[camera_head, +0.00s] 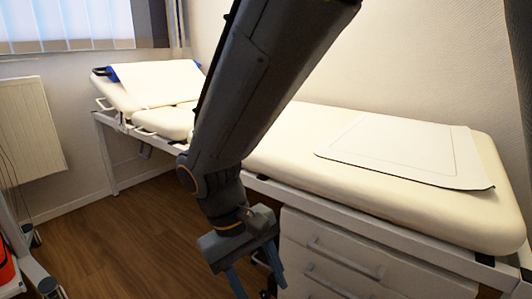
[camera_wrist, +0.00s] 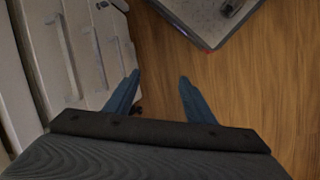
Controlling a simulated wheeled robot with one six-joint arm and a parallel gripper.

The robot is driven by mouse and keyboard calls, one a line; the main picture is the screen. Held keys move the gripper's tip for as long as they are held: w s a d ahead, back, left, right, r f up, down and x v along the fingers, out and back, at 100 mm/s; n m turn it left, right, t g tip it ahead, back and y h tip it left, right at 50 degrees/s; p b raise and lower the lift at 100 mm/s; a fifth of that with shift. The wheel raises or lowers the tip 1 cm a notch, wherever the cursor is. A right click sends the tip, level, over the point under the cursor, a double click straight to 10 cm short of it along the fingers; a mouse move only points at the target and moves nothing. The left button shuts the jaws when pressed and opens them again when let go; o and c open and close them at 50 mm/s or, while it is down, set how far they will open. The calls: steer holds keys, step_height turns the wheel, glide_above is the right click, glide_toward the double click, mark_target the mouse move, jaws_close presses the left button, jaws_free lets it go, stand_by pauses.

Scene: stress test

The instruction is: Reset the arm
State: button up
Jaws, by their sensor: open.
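My arm hangs down across the middle of the head view, in front of a padded examination bed. My gripper (camera_head: 256,277) is at its lower end, pointing down, in front of the white drawer cabinet under the bed. In the wrist view my gripper (camera_wrist: 158,92) shows two blue fingers spread apart, with nothing between them but wooden floor. The gripper is open and empty.
The cream bed (camera_head: 290,150) runs behind my arm, with a white sheet (camera_head: 400,148) on its right part. Drawers (camera_head: 345,255) stand close to my gripper; they also fill the left of the wrist view (camera_wrist: 75,50). A radiator (camera_head: 30,125) is at left.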

steer(key=s+r+t+y, duration=0.1)
steer(key=s+r+y, duration=0.45)
steer(key=s, duration=0.25)
steer(key=d+r+m+h+p, duration=0.1)
steer(key=d+r+m+p, duration=0.2)
steer(key=d+r+p, duration=0.7)
steer(key=d+r+m+h+p, duration=0.1)
steer(key=d+r+m+p, duration=0.2)
steer(key=d+r+p, duration=0.7)
step_height(320, 180, up, 6)
steer(key=p, duration=1.4)
steer(key=shift+r+p, duration=0.25)
steer(key=shift+p, duration=0.15)
steer(key=shift+d+m, duration=0.1)
steer(key=shift+m, duration=0.2)
